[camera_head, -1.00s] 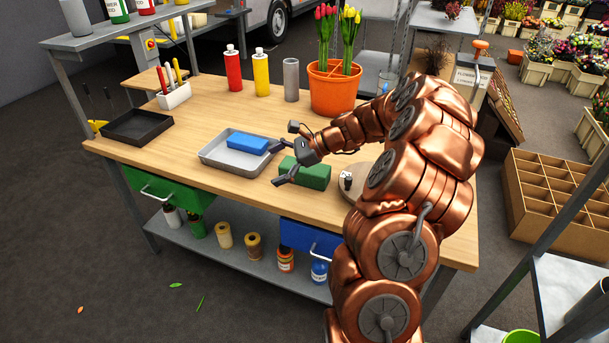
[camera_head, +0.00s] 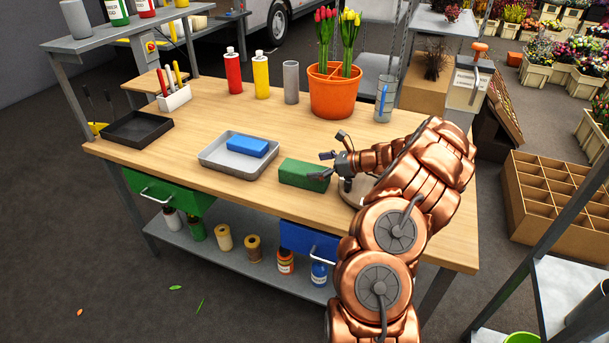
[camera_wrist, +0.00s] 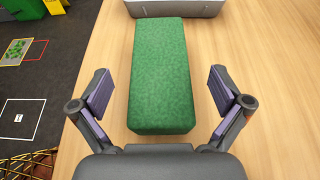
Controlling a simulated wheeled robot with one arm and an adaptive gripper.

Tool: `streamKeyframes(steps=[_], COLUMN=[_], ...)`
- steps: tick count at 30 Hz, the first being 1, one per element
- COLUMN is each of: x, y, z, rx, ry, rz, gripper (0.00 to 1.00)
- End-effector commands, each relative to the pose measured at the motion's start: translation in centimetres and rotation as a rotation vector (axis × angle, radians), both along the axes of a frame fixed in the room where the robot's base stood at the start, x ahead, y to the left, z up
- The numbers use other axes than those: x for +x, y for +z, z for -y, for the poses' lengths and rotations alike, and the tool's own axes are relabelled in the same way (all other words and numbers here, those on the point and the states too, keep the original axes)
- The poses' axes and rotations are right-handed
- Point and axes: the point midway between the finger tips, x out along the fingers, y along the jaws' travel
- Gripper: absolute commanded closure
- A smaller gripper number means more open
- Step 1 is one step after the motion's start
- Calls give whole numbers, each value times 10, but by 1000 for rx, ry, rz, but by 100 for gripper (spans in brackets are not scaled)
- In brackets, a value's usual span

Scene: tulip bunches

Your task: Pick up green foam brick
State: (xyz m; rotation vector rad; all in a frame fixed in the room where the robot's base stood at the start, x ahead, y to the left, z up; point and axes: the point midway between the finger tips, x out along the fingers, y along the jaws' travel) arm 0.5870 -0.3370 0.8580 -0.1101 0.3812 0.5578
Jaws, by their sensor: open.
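The green foam brick (camera_head: 304,174) lies flat on the wooden worktable, right of the grey tray. In the wrist view the green foam brick (camera_wrist: 160,75) runs lengthwise away from me, with its near end close to my palm. My gripper (camera_head: 323,166) is at the brick's right end in the head view. In the wrist view my gripper (camera_wrist: 160,95) is open, with one purple-padded finger on each side of the brick. Gaps of bare table show between the pads and the brick, so neither finger appears to touch it.
The grey tray (camera_head: 212,162) holds a blue brick (camera_head: 247,147) just left of the green one. An orange pot (camera_head: 334,98) with tulips stands behind. A round object (camera_head: 352,193) is partly hidden under my arm. The table's front edge is close.

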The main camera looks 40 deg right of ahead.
Motion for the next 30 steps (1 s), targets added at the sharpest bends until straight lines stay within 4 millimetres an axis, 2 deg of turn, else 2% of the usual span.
streamKeyframes(steps=[4,9,18,30], x=[17,31,34,34], y=[-5,-12,-14,-14], z=[-13,-21,-22,-22], rx=[3,0,-1,-1], ry=[5,3,1,1], rz=[-3,-1,-1,-1], gripper=[0,0,0,42])
